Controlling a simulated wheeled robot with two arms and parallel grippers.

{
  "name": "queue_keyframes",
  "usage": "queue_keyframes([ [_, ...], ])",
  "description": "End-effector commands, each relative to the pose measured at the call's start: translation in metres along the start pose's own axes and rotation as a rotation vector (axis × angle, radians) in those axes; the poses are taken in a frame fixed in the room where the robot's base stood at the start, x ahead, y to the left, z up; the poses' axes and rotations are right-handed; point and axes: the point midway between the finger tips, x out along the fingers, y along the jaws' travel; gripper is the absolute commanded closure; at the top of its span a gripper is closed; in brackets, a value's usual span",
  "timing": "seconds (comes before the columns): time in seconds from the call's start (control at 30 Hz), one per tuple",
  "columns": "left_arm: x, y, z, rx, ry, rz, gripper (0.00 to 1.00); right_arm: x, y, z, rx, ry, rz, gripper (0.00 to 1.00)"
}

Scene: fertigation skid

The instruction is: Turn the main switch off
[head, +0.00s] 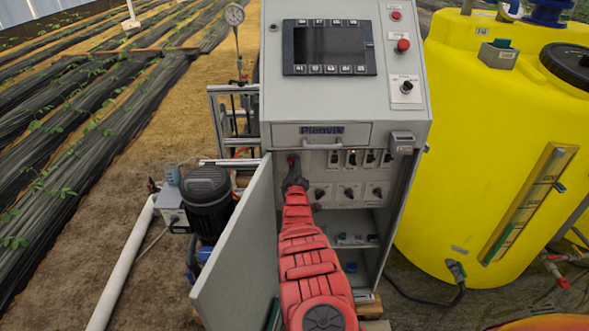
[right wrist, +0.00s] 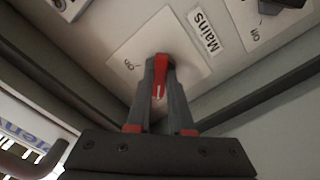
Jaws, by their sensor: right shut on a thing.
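The main switch is a red handle (right wrist: 160,78) on a pale square plate (right wrist: 178,48) beside a "Mains" label (right wrist: 204,32) in the right wrist view. An "on" mark (right wrist: 129,64) is printed to its left. My right gripper (right wrist: 160,72) is shut on the red handle, one finger on each side. In the head view my right gripper (head: 294,176) is inside the open cabinet, at the upper left of its panel, and mostly hides the switch. A bit of red (head: 292,159) shows just above it. My left gripper is not in view.
The cabinet door (head: 236,250) stands open to the left of my right arm. Several small switches (head: 349,190) sit on the panel to the right. The console screen (head: 328,47) is above. A yellow tank (head: 490,150) stands right, a pump (head: 207,200) left.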

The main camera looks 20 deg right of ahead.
Motion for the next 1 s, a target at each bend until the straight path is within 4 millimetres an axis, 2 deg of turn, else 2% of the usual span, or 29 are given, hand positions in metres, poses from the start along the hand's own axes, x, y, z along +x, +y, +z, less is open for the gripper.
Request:
queue_keyframes([
  [0.1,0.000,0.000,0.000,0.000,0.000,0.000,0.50,-0.001,-0.001,0.002,-0.002,-0.002,-0.003,1.00],
  [0.13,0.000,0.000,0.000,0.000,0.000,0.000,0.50,-0.001,-0.001,0.001,-0.002,-0.002,-0.003,0.79],
  [0.3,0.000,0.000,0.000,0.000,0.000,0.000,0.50,0.000,-0.001,0.001,-0.001,-0.001,-0.002,0.51],
  [0.73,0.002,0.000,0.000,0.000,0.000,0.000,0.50,-0.004,0.002,-0.001,-0.003,0.000,0.003,0.51],
  [1.0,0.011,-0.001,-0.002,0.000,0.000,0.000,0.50,-0.032,0.001,-0.003,0.005,-0.002,-0.003,0.51],
])
